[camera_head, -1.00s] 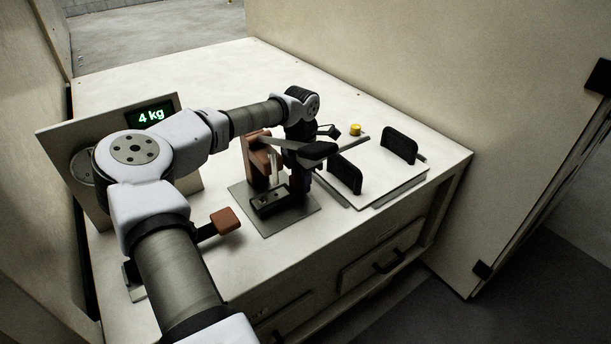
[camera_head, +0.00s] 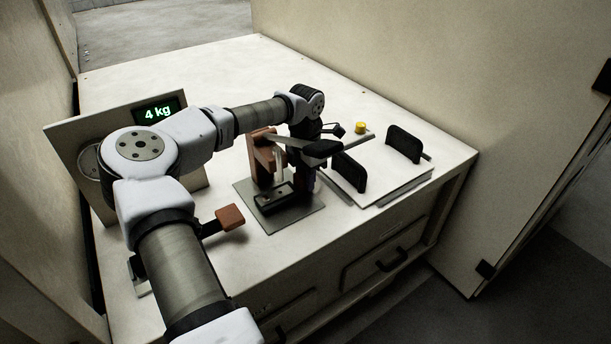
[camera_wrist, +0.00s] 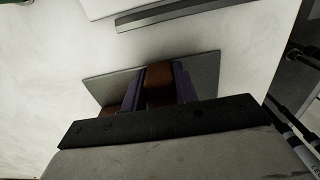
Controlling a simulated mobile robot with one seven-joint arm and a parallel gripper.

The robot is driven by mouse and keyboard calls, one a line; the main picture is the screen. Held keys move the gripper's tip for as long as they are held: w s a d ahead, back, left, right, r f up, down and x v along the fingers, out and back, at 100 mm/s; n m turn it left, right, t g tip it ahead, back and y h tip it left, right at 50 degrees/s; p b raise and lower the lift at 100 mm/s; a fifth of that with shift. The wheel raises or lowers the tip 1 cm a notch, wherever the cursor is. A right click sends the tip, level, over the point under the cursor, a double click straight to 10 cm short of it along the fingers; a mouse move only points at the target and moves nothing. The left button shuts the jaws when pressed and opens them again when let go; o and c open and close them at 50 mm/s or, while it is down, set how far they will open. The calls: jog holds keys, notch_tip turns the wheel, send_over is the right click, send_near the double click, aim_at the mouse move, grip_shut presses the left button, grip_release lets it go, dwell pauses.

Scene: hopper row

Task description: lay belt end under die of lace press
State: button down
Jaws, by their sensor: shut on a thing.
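The lace press has a brown upright frame (camera_head: 262,158) on a grey base plate (camera_head: 310,220), with a dark block (camera_head: 274,199) low at its front. A lever with a black handle (camera_head: 322,149) reaches out to the right. My gripper (camera_head: 304,183) points down at the right side of the press, over the plate. In the wrist view its two purplish fingers (camera_wrist: 158,84) are shut on a brown piece (camera_wrist: 158,76), which looks like the belt end. The fingers and lever partly hide this piece in the head view. I cannot tell whether it is under the die.
A panel shows "4 kg" (camera_head: 158,111) at the left. A brown paddle (camera_head: 230,216) sticks out near the front left. The rear bench is clear.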

jog(key=shift+f, duration=0.15)
dwell(0.5)
jog(key=c, duration=1)
grip_release()
jog(key=shift+r+p, duration=1.1)
jog(key=shift+r, duration=0.5)
notch_tip(320, 180, up, 14)
jog(key=shift+f, duration=0.15)
